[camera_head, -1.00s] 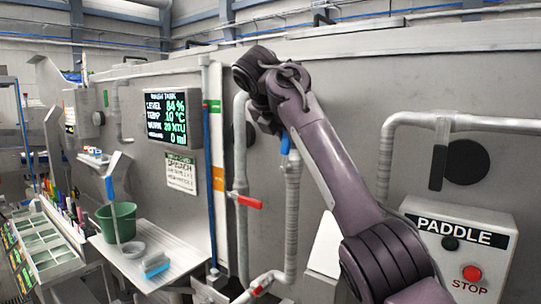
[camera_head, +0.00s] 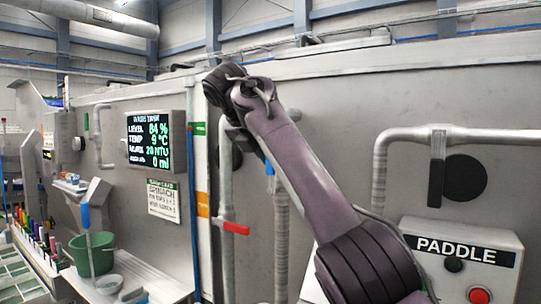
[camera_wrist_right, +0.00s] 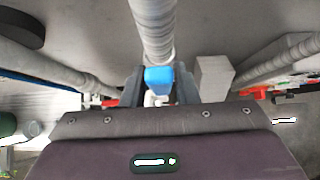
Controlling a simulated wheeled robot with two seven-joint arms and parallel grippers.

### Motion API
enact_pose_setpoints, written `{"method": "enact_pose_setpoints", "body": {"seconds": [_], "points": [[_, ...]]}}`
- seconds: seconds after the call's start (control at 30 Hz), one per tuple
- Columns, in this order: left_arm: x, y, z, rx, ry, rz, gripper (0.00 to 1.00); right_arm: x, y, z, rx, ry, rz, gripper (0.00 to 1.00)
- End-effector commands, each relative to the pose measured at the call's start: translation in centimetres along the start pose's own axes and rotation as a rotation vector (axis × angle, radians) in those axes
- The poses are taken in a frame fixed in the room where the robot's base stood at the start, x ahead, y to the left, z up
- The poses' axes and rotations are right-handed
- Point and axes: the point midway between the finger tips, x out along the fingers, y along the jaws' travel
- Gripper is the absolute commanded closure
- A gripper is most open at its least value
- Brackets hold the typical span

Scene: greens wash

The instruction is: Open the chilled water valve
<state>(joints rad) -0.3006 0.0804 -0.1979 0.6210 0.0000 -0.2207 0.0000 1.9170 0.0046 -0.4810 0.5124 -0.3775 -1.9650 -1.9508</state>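A blue valve handle (camera_head: 269,166) shows on a grey vertical pipe (camera_head: 281,240), partly covered by my right arm in the head view. In the right wrist view, the blue handle (camera_wrist_right: 159,78) sits between the two dark fingers of my right gripper (camera_wrist_right: 159,86). The fingers flank it closely left and right; whether they press on it cannot be told. A white fitting shows just below the handle. In the head view my right fingers are hidden behind the arm. My left gripper is not in view.
A red valve handle (camera_head: 236,228) is on a neighbouring pipe to the left. A display (camera_head: 150,140) reads level 84 % and temp 9 °C. A paddle box (camera_head: 463,262) with a red button stands right. A green bucket (camera_head: 92,255) sits on the left shelf.

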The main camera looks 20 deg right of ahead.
Motion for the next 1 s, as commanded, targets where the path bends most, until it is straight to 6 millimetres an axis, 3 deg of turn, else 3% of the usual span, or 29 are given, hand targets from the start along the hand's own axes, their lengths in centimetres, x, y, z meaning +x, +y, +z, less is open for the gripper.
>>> {"method": "enact_pose_setpoints", "body": {"seconds": [0.1, 0.43, 0.8, 1.0], "points": [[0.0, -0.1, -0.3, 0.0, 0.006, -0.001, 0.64, 0.0, 0.0, 0.0, 0.002, -0.001, 0.001, 0.58], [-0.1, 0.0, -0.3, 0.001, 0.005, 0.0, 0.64, -0.6, 0.0, 0.1, 0.005, -0.002, 0.004, 0.58], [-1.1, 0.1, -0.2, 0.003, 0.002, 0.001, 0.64, -6.5, 0.1, 0.1, 0.002, -0.002, 0.004, 0.58], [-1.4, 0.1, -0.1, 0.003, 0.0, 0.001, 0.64, -7.8, 0.1, 0.0, 0.002, -0.001, 0.002, 0.58]]}}
